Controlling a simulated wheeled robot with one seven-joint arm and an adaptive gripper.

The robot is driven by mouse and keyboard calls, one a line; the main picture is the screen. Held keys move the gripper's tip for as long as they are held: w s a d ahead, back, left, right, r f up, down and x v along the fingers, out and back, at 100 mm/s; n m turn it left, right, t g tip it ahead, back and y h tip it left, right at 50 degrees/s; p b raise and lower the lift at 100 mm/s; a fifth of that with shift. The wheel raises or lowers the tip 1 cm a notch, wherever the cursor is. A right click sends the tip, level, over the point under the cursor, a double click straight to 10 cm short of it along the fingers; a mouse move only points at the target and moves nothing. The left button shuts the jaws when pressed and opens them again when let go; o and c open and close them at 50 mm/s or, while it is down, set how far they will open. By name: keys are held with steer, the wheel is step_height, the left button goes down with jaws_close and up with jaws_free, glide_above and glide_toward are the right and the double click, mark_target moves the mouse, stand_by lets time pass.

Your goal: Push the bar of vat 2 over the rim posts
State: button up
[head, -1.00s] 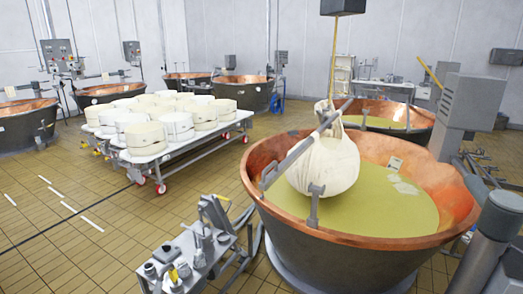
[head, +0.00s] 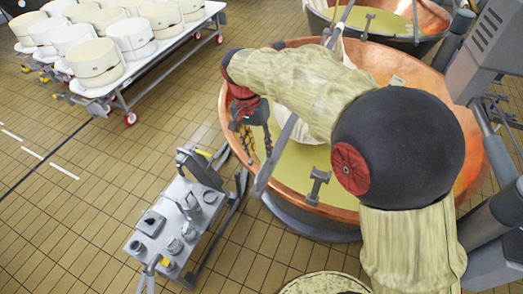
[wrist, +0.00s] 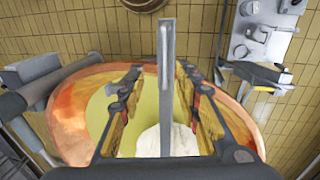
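Vat 2 (head: 290,205), copper-rimmed with yellow-green liquid, stands below my arm. The grey bar (head: 262,176) crosses it diagonally, its near end sticking out past the front-left rim. A grey rim post (head: 318,185) stands on the near rim, right of the bar and apart from it. My gripper (head: 254,128) points down over the left part of the vat. In the wrist view its open fingers lie either side of the bar (wrist: 166,70); contact cannot be told. The white cloth bag (wrist: 165,138) shows beneath; my arm mostly hides it in the head view.
A tool trolley (head: 180,225) stands at the front left, near the vat. A white table (head: 120,80) with several cheese moulds is at the back left. Another vat (head: 420,40) is behind, and grey machinery (head: 495,50) at the right. The left floor is clear.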

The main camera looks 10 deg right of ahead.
mark_target(263, 166)
steer(key=f, duration=0.5)
steer(key=f+p, duration=0.1)
steer(key=f, duration=0.2)
steer(key=shift+s+d, duration=0.2)
steer(key=shift+d, duration=0.15)
steer(key=shift+c, duration=0.7)
steer(key=shift+r, duration=0.1)
jaws_close()
